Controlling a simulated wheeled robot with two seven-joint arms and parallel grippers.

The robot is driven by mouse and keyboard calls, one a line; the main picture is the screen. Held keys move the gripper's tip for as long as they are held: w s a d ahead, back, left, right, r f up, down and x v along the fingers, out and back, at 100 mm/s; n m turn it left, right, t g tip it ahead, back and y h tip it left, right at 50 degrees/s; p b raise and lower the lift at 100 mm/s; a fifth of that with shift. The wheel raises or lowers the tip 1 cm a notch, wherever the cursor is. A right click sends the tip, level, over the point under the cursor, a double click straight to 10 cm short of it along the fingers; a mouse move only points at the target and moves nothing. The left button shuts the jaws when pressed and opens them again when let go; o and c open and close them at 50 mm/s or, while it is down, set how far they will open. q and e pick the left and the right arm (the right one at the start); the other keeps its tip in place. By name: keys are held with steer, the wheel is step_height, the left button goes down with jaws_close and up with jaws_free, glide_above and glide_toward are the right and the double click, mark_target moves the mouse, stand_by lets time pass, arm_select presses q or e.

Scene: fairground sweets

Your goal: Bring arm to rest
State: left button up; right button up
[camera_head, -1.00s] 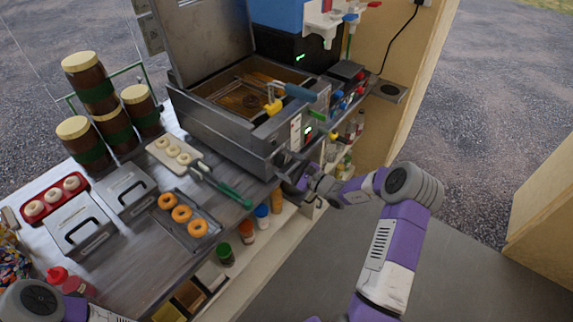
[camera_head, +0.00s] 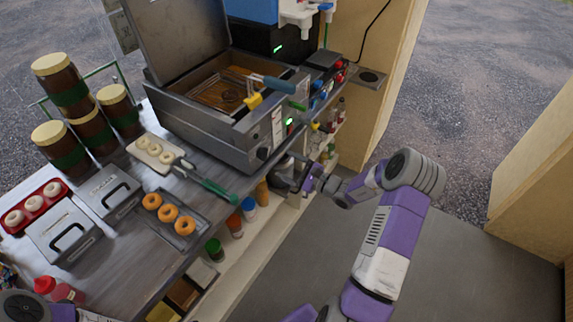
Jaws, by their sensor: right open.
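My right gripper (camera_head: 284,176) is open beside the front edge of the counter, below the fryer's lower right corner. It appears empty, though its fingers are small and partly dark in the view. My purple and white right arm reaches it from the lower right, bent at the elbow. The fryer (camera_head: 222,150) stands on the counter with its lid raised. A basket (camera_head: 222,97) with a blue handle sits in its well. Part of my left arm shows at the bottom left corner; its gripper is out of view.
The metal counter (camera_head: 120,265) carries a tray of orange-brown doughnuts (camera_head: 168,212), a board of pale rings (camera_head: 154,152), a red tray (camera_head: 38,205), metal boxes and jars (camera_head: 62,84). Green-handled tongs (camera_head: 218,190) point toward the front edge. Bottles stand on the shelf below. The floor (camera_head: 440,265) is clear.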

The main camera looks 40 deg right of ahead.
steer(key=s+a+f+n+g+y, duration=0.1)
steer(key=s+a+f+n+g, duration=0.3)
steer(key=a, duration=0.3)
steer(key=s+a+f+n+g+y, duration=0.1)
steer(key=s+a+f+g, duration=0.3)
steer(key=a, duration=0.3)
steer(key=s+a+f+n+g+y, duration=0.2)
steer(key=s+a+f+n+g, duration=0.15)
steer(key=a+f, duration=0.25)
steer(key=s+a+f+n+g+h, duration=0.4)
steer(key=s+a+f+n+h, duration=0.2)
steer(key=s+n, duration=0.6)
step_height(320, 180, down, 2)
steer(key=shift+s+a+f+n+h, duration=0.2)
steer(key=shift+a+n+h, duration=0.2)
steer(key=shift+a+n, duration=0.45)
